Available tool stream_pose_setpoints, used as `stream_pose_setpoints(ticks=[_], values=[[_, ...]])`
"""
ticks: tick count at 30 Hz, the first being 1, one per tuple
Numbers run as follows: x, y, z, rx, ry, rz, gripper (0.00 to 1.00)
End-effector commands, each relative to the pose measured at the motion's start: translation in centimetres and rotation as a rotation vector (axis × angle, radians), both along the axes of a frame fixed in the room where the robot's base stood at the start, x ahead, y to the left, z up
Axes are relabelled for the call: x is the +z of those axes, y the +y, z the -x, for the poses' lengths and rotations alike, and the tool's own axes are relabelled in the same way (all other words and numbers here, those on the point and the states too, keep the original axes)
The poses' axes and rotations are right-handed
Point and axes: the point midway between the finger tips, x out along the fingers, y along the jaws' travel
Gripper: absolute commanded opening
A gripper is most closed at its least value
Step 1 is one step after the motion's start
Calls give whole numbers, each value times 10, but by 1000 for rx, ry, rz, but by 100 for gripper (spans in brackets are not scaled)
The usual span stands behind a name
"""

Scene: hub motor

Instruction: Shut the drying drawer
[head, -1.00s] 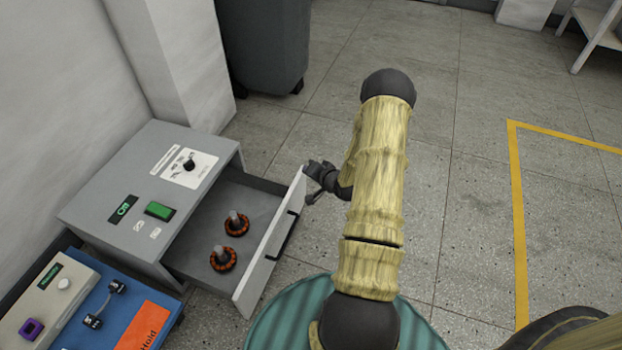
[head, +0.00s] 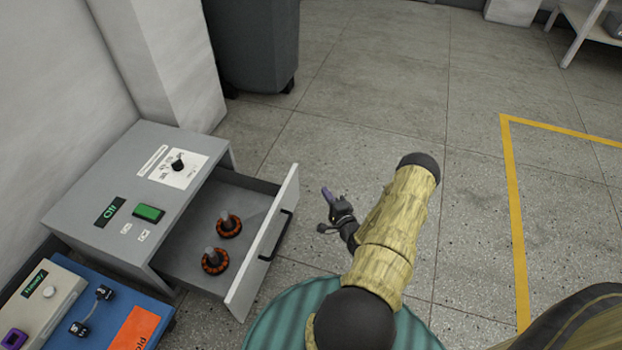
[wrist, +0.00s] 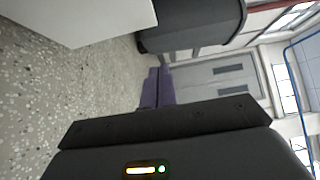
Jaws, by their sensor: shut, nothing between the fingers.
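The drying drawer (head: 262,247) is pulled out of the grey drying unit (head: 130,190) on the left in the head view. Its pale front panel carries a dark bar handle (head: 275,236). Two parts with orange-and-black rings (head: 229,226) and grey shafts stand inside it. My gripper (head: 328,194) is to the right of the drawer front, apart from it, with floor showing between them. Its purple fingers are together and empty; they also show in the wrist view (wrist: 157,88). A pale panel edge is at the wrist view's upper left.
A blue station (head: 110,310) with an orange label stands beside the unit at the lower left. A dark bin (head: 252,45) is behind it near the wall. Open floor (head: 390,110) lies to the right, with a yellow line (head: 515,200).

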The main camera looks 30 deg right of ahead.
Motion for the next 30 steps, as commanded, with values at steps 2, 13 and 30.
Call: stream_pose_setpoints(ticks=[2,13,30], values=[[-1,-1,-6,2,-1,2,0],[-4,-7,-64,3,-1,4,0],[-1,13,-129,1,1,1,0]])
